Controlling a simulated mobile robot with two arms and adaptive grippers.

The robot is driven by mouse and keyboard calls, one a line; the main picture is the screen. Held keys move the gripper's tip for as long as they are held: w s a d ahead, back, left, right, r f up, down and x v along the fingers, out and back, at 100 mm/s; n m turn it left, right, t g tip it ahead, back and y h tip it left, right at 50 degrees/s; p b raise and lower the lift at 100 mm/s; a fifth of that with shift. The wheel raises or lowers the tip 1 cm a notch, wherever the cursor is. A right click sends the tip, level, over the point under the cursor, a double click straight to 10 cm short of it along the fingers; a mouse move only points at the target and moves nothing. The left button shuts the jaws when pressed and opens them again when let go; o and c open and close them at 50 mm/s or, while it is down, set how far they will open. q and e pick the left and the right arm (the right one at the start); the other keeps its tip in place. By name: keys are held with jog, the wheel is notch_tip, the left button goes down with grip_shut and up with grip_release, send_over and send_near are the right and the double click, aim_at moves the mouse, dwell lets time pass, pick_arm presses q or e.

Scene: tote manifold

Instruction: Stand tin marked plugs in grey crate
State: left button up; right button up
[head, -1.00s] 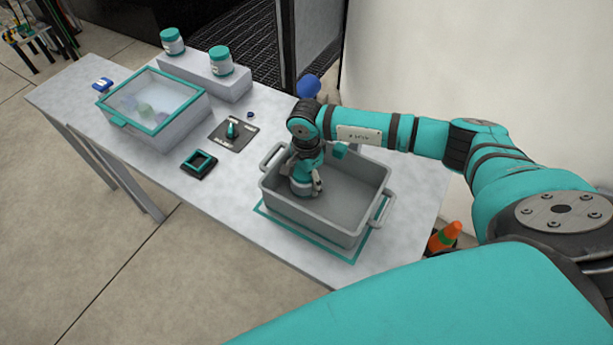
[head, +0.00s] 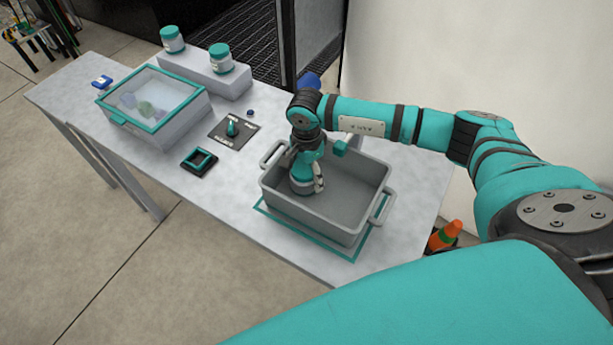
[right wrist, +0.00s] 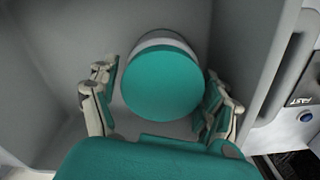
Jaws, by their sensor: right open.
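In the right wrist view a tin with a round teal lid (right wrist: 162,85) and a pale side stands inside the grey crate (head: 374,183), near a wall. Its label is not visible, so I cannot read a marking. My right gripper (head: 307,184) is down in the left part of the crate. In the right wrist view its fingers are open, one on each side of the tin, with small gaps showing. Two more teal-lidded tins, a left one (head: 172,41) and a right one (head: 220,60), stand on the raised grey block. My left gripper is not in view.
The crate sits within a teal outline (head: 262,208) on the table. To its left are a black square frame (head: 199,161), a dial plate (head: 233,131) and a clear-lidded box (head: 150,100). An orange cone (head: 445,236) stands beyond the table's right edge.

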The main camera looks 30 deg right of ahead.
notch_tip(320, 180, up, 10)
jog(key=shift+f+b, duration=0.1)
jog(key=shift+b, duration=0.8)
